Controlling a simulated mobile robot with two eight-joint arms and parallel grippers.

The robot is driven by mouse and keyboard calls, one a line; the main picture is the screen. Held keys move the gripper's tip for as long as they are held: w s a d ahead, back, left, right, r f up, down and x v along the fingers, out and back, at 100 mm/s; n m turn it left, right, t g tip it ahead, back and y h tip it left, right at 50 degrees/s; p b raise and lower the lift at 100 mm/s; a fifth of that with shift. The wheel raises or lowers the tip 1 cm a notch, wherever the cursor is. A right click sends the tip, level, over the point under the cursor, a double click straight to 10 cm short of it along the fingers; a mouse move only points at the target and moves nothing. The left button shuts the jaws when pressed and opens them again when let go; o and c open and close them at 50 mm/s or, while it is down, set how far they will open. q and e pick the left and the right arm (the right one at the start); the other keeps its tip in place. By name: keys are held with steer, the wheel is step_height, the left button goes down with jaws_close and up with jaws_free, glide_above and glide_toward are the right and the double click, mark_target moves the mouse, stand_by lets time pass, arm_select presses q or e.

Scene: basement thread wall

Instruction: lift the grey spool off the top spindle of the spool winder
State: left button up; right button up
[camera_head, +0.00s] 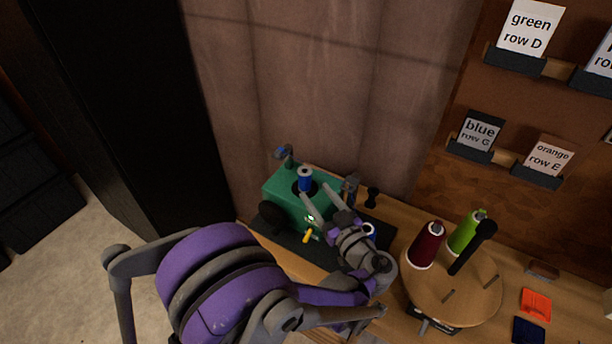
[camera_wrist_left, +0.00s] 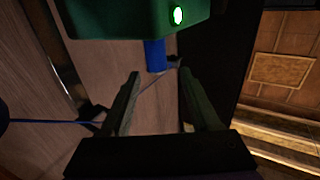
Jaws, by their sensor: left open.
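The spool winder is a green box (camera_head: 285,191) on a dark base on the bench. A blue spool (camera_head: 305,180) with a pale top stands upright on its top; I see no grey spool there. My left gripper (camera_head: 316,192) is open and empty, its fingertips close to the blue spool from the front right. In the left wrist view the blue spool (camera_wrist_left: 154,55) shows below the green box (camera_wrist_left: 130,15), just beyond and between the open fingertips (camera_wrist_left: 158,74). Contact cannot be told. My right gripper is out of view.
A round wooden stand (camera_head: 480,300) right of the winder bears a dark red cone (camera_head: 425,246) and a green cone (camera_head: 463,236). A thread (camera_wrist_left: 55,121) crosses the wrist view. Labelled shelves (camera_head: 535,175) hang on the wall. A yellow handle (camera_head: 307,236) is at the winder's front.

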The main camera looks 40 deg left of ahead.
mark_target(306, 180)
arm_select(q)
steer(key=x, duration=0.8)
steer(key=shift+d, duration=0.1)
steer(key=shift+s, duration=0.1)
jaws_close()
